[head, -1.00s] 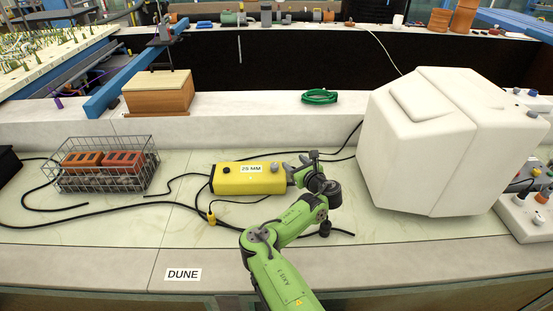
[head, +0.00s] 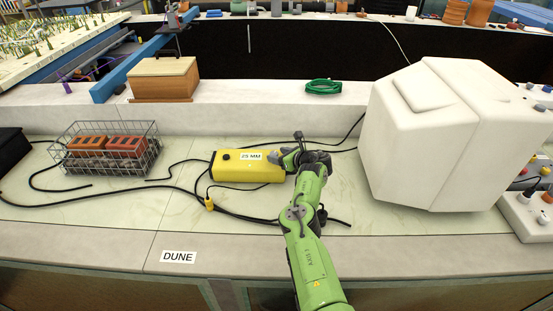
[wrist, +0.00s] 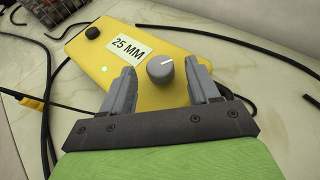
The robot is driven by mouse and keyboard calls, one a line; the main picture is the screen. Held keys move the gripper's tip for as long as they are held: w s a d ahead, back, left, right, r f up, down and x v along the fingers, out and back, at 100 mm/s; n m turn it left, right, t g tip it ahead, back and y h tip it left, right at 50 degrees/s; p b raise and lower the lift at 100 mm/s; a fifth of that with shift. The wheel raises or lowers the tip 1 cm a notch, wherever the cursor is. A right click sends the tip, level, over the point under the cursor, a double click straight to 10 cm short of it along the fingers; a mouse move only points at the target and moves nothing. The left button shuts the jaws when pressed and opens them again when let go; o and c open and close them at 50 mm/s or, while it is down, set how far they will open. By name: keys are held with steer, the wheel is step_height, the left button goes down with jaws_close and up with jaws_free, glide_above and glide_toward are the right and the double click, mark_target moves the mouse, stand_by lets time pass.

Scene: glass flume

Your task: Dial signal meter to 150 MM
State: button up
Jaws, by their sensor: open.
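The signal meter is a yellow box (head: 232,173) on the bench, with a label reading 25 MM (head: 251,156). In the wrist view its label (wrist: 127,48), a black knob (wrist: 92,32), a small green light and a grey dial (wrist: 160,69) with a white pointer line show on the yellow top (wrist: 185,42). My gripper (wrist: 160,80) is open, its two grey fingers on either side of the dial, with visible gaps. In the head view my gripper (head: 287,158) is over the right end of the meter and hides the dial.
A wire basket with orange bricks (head: 108,150) stands to the left. A large white housing (head: 440,135) stands to the right. Black cables (head: 175,190) lie around the meter. A green coil (head: 323,87) and wooden box (head: 162,78) sit on the ledge behind.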

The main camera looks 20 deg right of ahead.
steer(key=shift+b+x, duration=0.4)
steer(key=shift+x, duration=0.5)
steer(key=c, duration=1)
steer(key=shift+c, duration=0.2)
steer(key=shift+a+r+m+p, duration=0.15)
steer(key=shift+m+p, duration=0.15)
steer(key=shift+p, duration=0.4)
